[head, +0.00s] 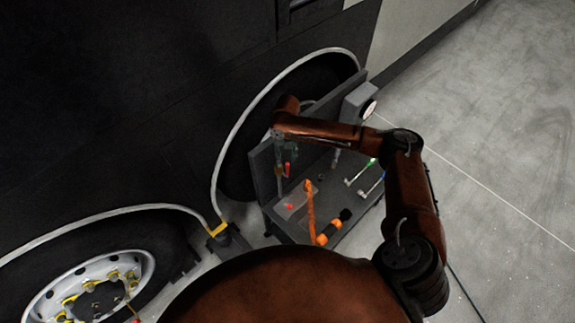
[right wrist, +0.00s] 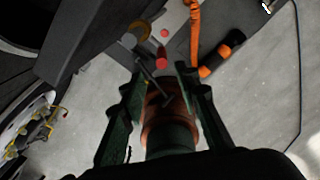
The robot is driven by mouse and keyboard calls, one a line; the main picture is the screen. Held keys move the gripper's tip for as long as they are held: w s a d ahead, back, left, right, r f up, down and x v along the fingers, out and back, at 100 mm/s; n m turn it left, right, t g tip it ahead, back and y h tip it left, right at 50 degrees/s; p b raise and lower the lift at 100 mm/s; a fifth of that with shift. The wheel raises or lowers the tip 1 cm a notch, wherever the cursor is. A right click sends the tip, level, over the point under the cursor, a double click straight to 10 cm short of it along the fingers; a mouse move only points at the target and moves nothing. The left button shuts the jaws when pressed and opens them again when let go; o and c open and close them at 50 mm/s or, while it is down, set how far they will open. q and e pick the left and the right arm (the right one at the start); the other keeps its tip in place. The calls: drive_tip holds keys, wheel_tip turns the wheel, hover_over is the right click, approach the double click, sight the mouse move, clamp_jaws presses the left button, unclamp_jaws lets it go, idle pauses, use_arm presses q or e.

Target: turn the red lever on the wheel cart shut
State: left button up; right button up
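The wheel cart (head: 262,172) is a dark grey trolley beside the vehicle's wheel. A small red lever (head: 287,169) shows at its upright panel, just below my right gripper (head: 286,150). In the right wrist view a red grip (right wrist: 161,63), which looks like the lever, lies between and just beyond the fingertips of my right gripper (right wrist: 161,72). The green fingers stand apart with a gap between them. I cannot tell whether either finger touches the lever. My left gripper is not in view.
An orange strap (head: 310,208) and an orange-black tool (head: 333,227) lie on the cart's tray, with green-tipped (head: 361,172) tools to the right. A small red piece (head: 289,206) lies nearby. A vehicle wheel (head: 88,290) is at lower left. Floor at right is clear.

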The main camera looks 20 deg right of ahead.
sight(287, 163)
drive_tip(key=shift+w+d+r, duration=0.15)
drive_tip(key=shift+w+d, duration=0.05)
drive_tip(key=shift+d, duration=0.1)
drive_tip(key=shift+f+p, duration=0.4)
drive_tip(key=shift+f, duration=3.35)
clamp_jaws()
